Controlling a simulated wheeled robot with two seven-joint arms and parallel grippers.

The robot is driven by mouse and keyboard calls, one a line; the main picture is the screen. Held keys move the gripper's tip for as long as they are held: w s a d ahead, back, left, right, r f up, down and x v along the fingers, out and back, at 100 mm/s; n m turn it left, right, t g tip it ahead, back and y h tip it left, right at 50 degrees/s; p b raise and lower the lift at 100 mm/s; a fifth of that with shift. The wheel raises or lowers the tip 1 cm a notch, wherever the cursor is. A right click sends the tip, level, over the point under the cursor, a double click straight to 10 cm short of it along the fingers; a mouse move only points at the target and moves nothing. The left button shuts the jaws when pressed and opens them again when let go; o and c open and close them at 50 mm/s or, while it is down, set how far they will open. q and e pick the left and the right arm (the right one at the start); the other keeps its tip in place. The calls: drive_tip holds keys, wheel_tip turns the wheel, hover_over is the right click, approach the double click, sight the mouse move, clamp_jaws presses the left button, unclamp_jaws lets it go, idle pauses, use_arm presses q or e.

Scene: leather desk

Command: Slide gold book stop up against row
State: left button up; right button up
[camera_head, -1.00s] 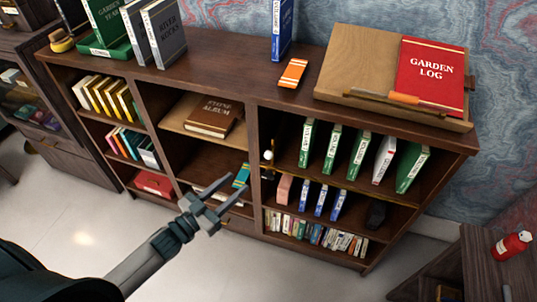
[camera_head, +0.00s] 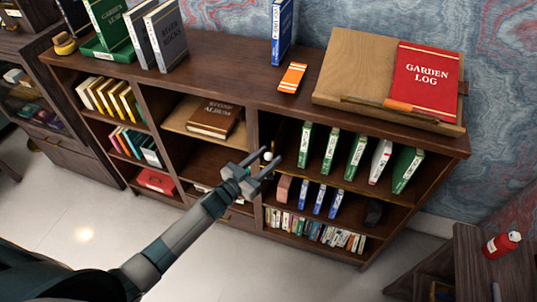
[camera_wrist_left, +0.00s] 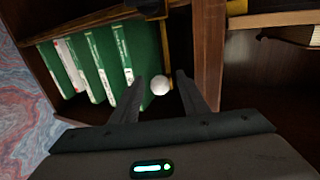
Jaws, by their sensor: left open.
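The gold book stop is a thin gold upright with a white ball knob; it stands near the left wall of the upper right shelf compartment. In the head view its knob (camera_head: 267,156) shows between my left fingertips and the rest is mostly hidden. In the left wrist view the gold upright (camera_wrist_left: 166,48) and white knob (camera_wrist_left: 161,85) show. The row of green and white books (camera_head: 357,155) stands to its right, slightly tilted, with a gap. My left gripper (camera_head: 271,154) is open at the compartment's front, its fingers (camera_wrist_left: 160,76) either side of the knob; contact cannot be told. My right gripper is not in view.
The wooden divider (camera_wrist_left: 210,50) is close beside one left finger. Blue books (camera_head: 319,199) and a pink block (camera_head: 284,188) sit on the shelf below. The cabinet top above holds an orange-striped item (camera_head: 292,77) and a wooden stand (camera_head: 352,70) with a red book.

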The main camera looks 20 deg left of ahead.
use_arm(q)
drive_tip(key=shift+w+d, duration=0.2)
drive_tip(key=shift+w, duration=0.25)
clamp_jaws()
drive_tip(key=shift+d, duration=0.15)
